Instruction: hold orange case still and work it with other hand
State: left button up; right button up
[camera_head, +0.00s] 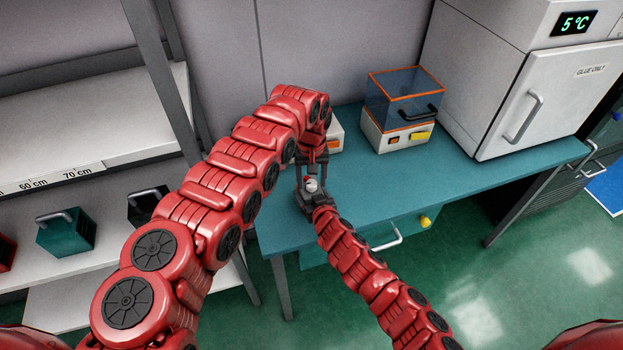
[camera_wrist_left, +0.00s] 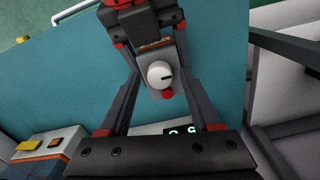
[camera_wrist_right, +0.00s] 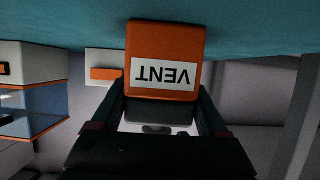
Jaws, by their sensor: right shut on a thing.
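The orange case (camera_wrist_right: 165,38) shows in the right wrist view with a white label reading VENT, upside down. My right gripper (camera_wrist_right: 163,112) is shut on it. The left wrist view shows its grey face with a white round knob (camera_wrist_left: 159,75) and a small red spot (camera_wrist_left: 168,95). In the head view the knob (camera_head: 312,185) shows above the bench, but the case is mostly hidden by the grippers. My left gripper (camera_head: 312,171) is above it, pointing down. Its fingers are apart, one on each side of the knob, and do not visibly touch it.
The teal bench (camera_head: 370,190) has clear room to the right. A clear box with orange edges (camera_head: 402,95) stands on a white base at the back. A smaller white device (camera_head: 336,138) is partly behind my left arm. A white cabinet (camera_head: 500,80) is at the right.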

pick_arm(q)
grip_shut()
dwell(0.3)
jog(key=m, duration=0.4)
jog(key=shift+m, duration=0.4)
jog(key=m, duration=0.9)
jog(key=shift+m, duration=1.9)
